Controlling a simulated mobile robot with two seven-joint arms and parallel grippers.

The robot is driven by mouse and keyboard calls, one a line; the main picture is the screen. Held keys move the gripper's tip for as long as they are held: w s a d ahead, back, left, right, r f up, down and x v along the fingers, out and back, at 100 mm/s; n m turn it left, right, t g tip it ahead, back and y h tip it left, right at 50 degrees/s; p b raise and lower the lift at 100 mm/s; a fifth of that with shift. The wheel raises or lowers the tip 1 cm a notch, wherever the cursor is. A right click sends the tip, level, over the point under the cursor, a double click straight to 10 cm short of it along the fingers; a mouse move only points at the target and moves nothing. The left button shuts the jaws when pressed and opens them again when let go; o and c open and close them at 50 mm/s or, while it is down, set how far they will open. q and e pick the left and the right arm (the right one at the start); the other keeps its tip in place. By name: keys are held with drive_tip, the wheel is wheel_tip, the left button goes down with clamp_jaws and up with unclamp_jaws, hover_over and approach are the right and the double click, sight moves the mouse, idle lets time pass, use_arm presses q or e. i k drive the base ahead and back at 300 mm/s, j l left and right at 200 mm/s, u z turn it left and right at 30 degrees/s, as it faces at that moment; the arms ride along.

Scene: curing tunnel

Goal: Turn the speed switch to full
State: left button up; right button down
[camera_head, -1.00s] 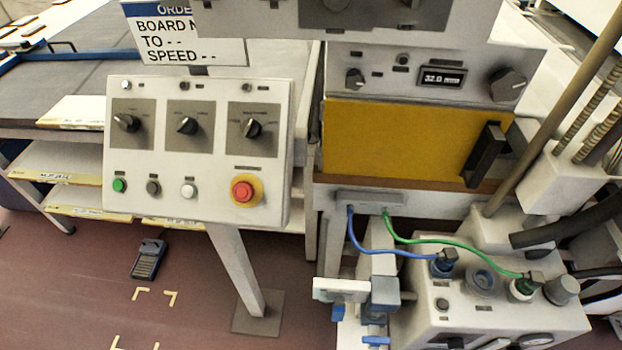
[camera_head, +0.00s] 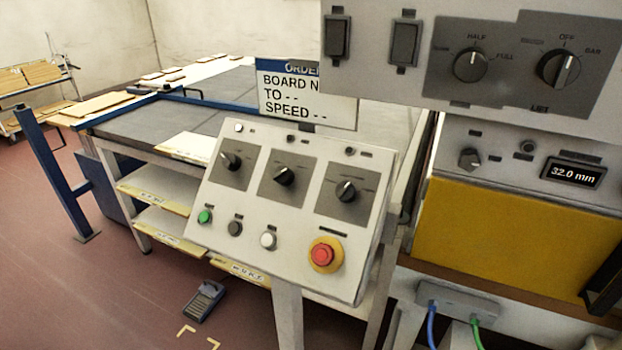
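A dark round knob (camera_head: 471,64) on the grey panel at the upper right has the words HALF above it and FULL to its right. A third label to its left is too small to read. I cannot tell for sure which label the knob points at. The tilted white console (camera_head: 300,222) in the middle carries three more black knobs: left (camera_head: 231,161), middle (camera_head: 284,175) and right (camera_head: 346,190). Their labels are too small to read. Neither of my grippers is in view.
A second knob (camera_head: 559,68), marked OFF and BAR, sits beside the HALF/FULL one. A red stop button (camera_head: 325,254) is on the console. An order sign (camera_head: 305,93) stands behind it, reading SPEED with dashes. A foot pedal (camera_head: 204,301) lies on the floor.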

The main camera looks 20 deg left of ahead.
sight(231, 161)
drive_tip(key=u, duration=1.3)
